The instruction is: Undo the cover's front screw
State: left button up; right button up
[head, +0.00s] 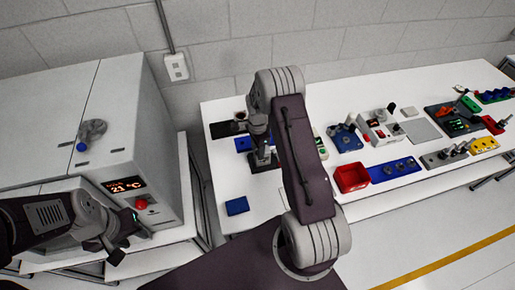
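My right gripper (262,150) points down over a dark fixture (262,166) on the left part of the white table. The gripper and arm hide most of what sits there, so I cannot make out the servo's cover or its front screw. I cannot tell whether the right fingers are open or shut. My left gripper (128,240) is at the lower left, in front of the grey oven-like cabinet, away from the table. Its fingers look apart and empty.
The cabinet (155,160) has a red button and a display. On the white table (222,178) lie a dark tray (226,129), a blue block (237,206), a red bin (351,178) and a blue plate (394,169). Several fixtures stand further right. The table's front left is mostly clear.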

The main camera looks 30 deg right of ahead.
jog(key=shift+d, duration=0.1)
grip_shut()
jog(key=n+b, duration=0.1)
jog(key=n, duration=0.2)
jog(key=n+b, duration=0.1)
jog(key=n, duration=0.3)
jog(key=shift+n, duration=0.3)
jog(key=n, duration=0.4)
jog(key=shift+b, duration=0.4)
jog(key=shift+n, duration=2)
